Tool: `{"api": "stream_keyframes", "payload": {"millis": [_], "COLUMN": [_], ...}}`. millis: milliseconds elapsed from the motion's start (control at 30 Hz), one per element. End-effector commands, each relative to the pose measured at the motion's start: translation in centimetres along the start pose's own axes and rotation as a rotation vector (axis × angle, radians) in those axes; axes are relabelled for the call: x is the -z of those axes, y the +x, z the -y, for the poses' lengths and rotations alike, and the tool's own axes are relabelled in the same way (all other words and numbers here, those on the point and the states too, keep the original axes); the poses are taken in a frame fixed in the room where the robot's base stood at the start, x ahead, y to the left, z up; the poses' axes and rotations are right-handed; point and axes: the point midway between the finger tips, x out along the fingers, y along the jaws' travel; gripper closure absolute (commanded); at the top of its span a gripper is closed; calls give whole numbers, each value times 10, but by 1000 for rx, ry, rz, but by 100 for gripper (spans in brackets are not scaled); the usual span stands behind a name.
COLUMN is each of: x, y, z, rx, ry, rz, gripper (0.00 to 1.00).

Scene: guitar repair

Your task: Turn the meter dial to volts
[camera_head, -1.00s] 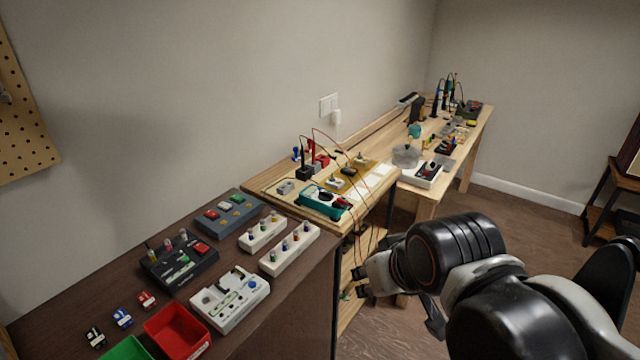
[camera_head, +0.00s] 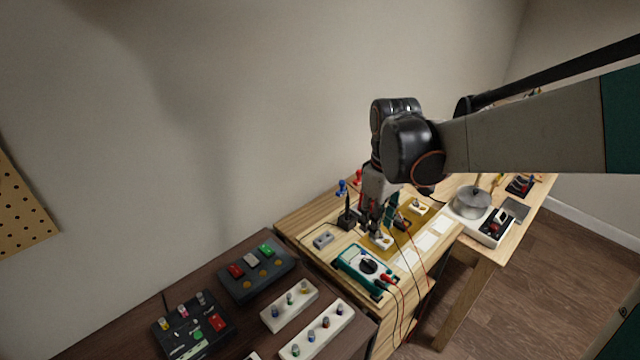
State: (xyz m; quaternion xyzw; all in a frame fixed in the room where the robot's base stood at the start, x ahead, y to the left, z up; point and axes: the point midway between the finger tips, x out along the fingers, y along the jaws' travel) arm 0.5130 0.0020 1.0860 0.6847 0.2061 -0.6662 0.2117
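The meter (camera_head: 349,259) is a teal-cased multimeter with a white face, lying on the light wooden bench. Its dark round dial (camera_head: 369,267) faces up; the dial's markings are too small to read. Red and black leads run from the meter's right end. My gripper (camera_head: 371,232) points down just behind the meter, over a small white block on the yellow board. It is apart from the dial in the picture. Its fingers are small and dark, so their opening is unclear, and I see nothing clearly held.
A small grey box (camera_head: 323,240) sits left of the meter, and a black stand (camera_head: 347,220) is close to my gripper. Red leads loop to the right. A white device with a round pot (camera_head: 472,203) stands further right. The dark bench (camera_head: 240,325) holds several component blocks.

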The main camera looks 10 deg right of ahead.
Motion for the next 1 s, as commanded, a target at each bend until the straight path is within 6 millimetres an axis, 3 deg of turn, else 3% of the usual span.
{"api": "stream_keyframes", "payload": {"millis": [267, 800, 1000], "x": [6, 3, 2], "y": [14, 113, 135], "z": [-4, -2, -1], "rx": [17, 16, 16], "ry": [-30, -29, -28], "rz": [24, 23, 23], "gripper": [70, 70, 70]}}
